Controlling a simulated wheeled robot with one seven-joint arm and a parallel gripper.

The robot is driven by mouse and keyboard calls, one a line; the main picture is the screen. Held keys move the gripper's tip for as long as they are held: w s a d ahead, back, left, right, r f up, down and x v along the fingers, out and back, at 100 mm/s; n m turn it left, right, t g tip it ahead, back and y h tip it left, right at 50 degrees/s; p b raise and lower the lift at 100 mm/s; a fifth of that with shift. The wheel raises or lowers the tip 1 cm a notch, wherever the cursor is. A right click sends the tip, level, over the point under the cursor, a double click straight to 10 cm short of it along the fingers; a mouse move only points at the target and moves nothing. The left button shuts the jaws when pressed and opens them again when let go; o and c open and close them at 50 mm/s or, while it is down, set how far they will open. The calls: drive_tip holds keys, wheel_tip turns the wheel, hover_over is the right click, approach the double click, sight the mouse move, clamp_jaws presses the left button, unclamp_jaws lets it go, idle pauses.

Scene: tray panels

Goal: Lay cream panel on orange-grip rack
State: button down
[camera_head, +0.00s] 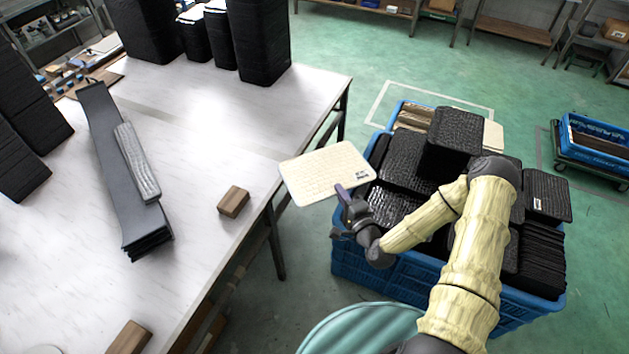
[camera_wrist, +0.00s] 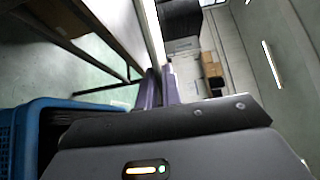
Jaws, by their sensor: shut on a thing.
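The cream panel (camera_head: 322,172) is a flat, light, textured plate with a small dark label near its right corner. My gripper (camera_head: 346,192) is shut on its near right edge and holds it out over the gap between the table edge and the blue crate. In the wrist view, the purple fingers of my gripper (camera_wrist: 160,88) pinch the panel (camera_wrist: 151,35), which shows nearly edge-on as a thin pale strip. I cannot make out a rack with orange grips in either view.
A white table (camera_head: 200,120) fills the left, with tall black stacks (camera_head: 258,40), a long grey piece (camera_head: 118,170) and wooden blocks (camera_head: 233,201). A blue crate (camera_head: 400,268) full of black panels stands under my arm. Another blue crate (camera_head: 592,152) stands far right.

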drive_tip(key=s+d+r+m+t+h+p, duration=0.2)
drive_tip(key=s+d+m+h+p, duration=0.3)
drive_tip(key=d+h+p, duration=0.3)
drive_tip(key=shift+d+r+m, duration=0.3)
drive_tip(key=shift+d+r, duration=0.3)
drive_tip(key=shift+d, duration=0.55)
